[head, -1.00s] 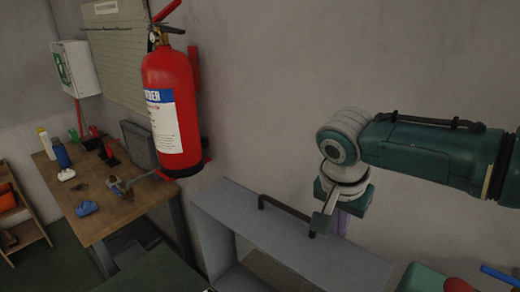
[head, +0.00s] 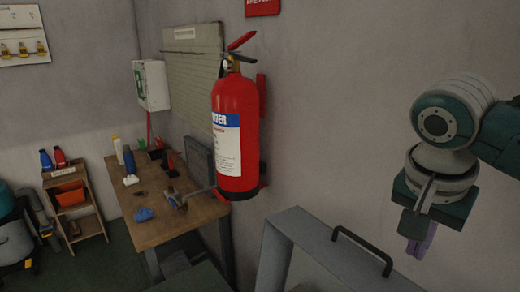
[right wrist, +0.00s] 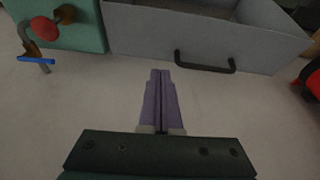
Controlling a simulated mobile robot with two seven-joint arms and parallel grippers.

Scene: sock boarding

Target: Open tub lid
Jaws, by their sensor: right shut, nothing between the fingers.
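The grey tub shows at the bottom of the head view, with a pale grey panel (head: 318,245) carrying a black bar handle (head: 362,250). I take this panel to be the lid; how far it stands open is hard to tell. In the right wrist view, the grey panel (right wrist: 140,35) and handle (right wrist: 204,63) are at the top, with a hollow grey interior behind. My right gripper (head: 418,243) is to the right of the handle and apart from it. Its purple fingers (right wrist: 160,76) are shut and empty. My left gripper is not in view.
A red fire extinguisher (head: 236,135) hangs on the wall left of the tub. A wooden workbench (head: 172,220) with bottles and tools stands behind it. In the wrist view, a teal box (right wrist: 80,30) with a red knob (right wrist: 44,28) stands beside the tub.

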